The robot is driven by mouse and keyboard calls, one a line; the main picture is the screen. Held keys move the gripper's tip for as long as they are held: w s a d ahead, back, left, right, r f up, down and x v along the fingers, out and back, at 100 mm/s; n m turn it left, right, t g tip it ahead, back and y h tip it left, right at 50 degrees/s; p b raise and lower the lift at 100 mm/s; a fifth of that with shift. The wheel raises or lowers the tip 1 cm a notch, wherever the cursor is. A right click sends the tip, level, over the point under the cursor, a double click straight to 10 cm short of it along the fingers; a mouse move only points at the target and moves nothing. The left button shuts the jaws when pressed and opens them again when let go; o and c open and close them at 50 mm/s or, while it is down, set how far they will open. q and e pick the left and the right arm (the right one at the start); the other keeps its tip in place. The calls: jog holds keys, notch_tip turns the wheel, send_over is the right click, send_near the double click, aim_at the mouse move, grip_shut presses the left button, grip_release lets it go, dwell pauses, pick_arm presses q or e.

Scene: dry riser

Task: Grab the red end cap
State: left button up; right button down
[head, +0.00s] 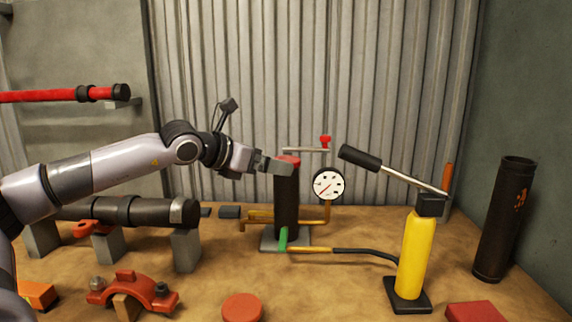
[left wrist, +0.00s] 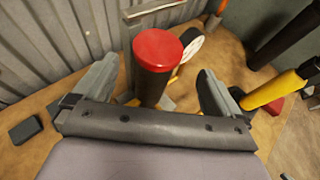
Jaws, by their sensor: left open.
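A red end cap (head: 290,159) sits on top of an upright black pipe (head: 286,205). In the left wrist view the red cap (left wrist: 158,48) shows between my fingers and ahead of them. My left gripper (head: 274,165) is at the height of the cap, and one finger overlaps it in the head view. In the left wrist view my left gripper (left wrist: 157,78) is open and empty, with one finger to each side of the pipe. I cannot tell if a finger touches the cap. My right gripper is not in view.
A pressure gauge (head: 328,184) and red-handled valve (head: 325,141) stand just right of the pipe. A yellow hand pump (head: 413,254) and black tube (head: 503,220) stand farther right. A red disc (head: 243,307) and red clamp (head: 130,290) lie in front.

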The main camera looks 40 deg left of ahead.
pick_arm(q)
jog(key=p+x, duration=0.2)
jog(key=x, duration=0.2)
jog(key=shift+w+a+r, duration=0.1)
jog(key=shift+w+a, duration=0.05)
jog(key=shift+w+f, duration=0.25)
jog(key=shift+w, duration=0.15)
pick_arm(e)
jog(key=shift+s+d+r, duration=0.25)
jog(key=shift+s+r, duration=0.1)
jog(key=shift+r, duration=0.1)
pick_arm(q)
jog(key=shift+c, duration=0.4)
jog(key=c, duration=1)
jog(key=shift+c, duration=0.9)
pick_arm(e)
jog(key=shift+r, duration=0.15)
pick_arm(q)
jog(key=shift+r, duration=0.1)
